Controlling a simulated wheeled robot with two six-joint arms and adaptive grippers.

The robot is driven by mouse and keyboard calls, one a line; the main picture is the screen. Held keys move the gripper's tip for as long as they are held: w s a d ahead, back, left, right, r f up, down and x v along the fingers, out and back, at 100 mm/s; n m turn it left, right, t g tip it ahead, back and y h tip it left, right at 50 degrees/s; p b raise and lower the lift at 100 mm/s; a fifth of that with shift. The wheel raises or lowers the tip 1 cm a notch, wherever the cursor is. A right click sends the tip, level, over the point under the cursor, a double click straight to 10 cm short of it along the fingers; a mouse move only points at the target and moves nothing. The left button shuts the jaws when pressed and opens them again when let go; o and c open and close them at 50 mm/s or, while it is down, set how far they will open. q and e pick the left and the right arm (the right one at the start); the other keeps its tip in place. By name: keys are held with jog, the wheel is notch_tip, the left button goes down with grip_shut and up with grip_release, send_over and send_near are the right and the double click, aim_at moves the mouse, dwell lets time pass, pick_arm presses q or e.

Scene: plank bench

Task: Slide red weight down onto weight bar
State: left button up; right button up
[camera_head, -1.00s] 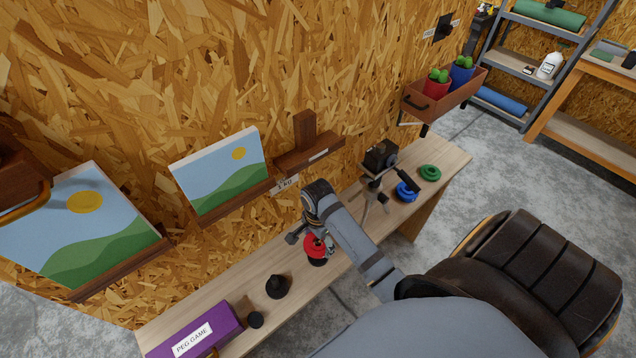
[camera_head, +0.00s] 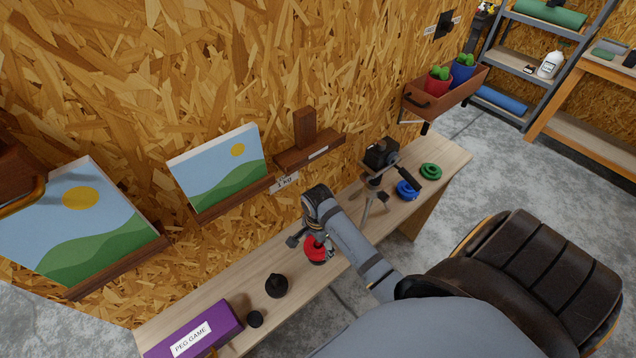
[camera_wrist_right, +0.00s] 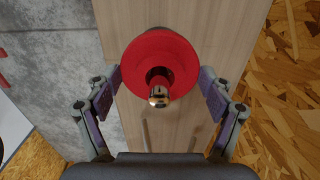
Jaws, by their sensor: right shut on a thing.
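The red weight (camera_head: 313,254) is a round ring low over the plank bench, under my right wrist. In the right wrist view the red weight (camera_wrist_right: 140,55) lies between the fingers of my right gripper (camera_wrist_right: 160,88), which is shut on it. The shiny metal tip of the weight bar (camera_wrist_right: 158,98) shows at the ring's central hole, toward its near side. The bar's lower part is hidden by the ring. My left gripper is not in view.
A black cone-shaped object (camera_head: 276,286), a small black disc (camera_head: 255,319) and a purple peg game box (camera_head: 192,330) stand to the left on the bench (camera_head: 232,288). A camera on a tripod (camera_head: 377,160), a blue ring (camera_head: 407,190) and a green ring (camera_head: 431,171) are to the right.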

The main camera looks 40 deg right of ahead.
jog(key=shift+f, duration=0.25)
jog(key=shift+f, duration=0.35)
jog(key=shift+f+b, duration=0.35)
jog(key=shift+f, duration=0.4)
jog(key=shift+f, duration=0.25)
jog(key=o, duration=1.5)
jog(key=shift+o, duration=0.2)
